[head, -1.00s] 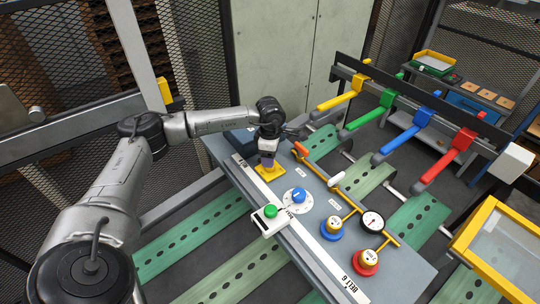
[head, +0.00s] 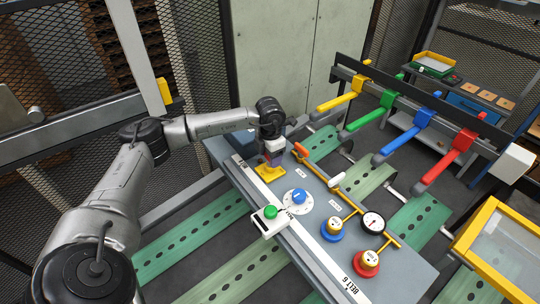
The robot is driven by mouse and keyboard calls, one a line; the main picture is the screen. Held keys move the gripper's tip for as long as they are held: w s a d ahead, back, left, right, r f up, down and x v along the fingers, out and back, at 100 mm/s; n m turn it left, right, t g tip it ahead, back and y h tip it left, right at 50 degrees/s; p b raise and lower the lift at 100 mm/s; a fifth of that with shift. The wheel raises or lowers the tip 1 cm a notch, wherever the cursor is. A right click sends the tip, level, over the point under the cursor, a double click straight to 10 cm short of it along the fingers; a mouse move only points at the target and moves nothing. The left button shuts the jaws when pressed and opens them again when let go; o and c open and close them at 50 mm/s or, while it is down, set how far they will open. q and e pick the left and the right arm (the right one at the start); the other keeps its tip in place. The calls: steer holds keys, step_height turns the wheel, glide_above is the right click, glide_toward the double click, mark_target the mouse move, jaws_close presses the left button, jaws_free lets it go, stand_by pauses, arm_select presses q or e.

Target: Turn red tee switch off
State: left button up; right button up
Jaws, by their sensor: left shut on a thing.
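My left gripper (head: 273,157) points down over the yellow base plate (head: 264,172) at the far left end of the grey panel. It is shut on a small part standing on that plate. A trace of red shows between the fingers, which fits the red tee switch. The fingers and wrist hide most of it, so its handle direction cannot be read. My right gripper is not in view.
A blue knob on a white dial (head: 298,197) and a green button on a white box (head: 270,212) sit nearby. An orange lever (head: 300,150) is just right of the gripper.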

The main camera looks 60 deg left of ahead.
arm_select(q)
steer(key=shift+r+n, duration=0.1)
steer(key=shift+n, duration=0.3)
steer(key=o, duration=0.9)
steer(key=shift+r, duration=0.5)
step_height(320, 180, up, 13)
steer(key=shift+f+b, duration=0.1)
steer(key=shift+b, duration=0.65)
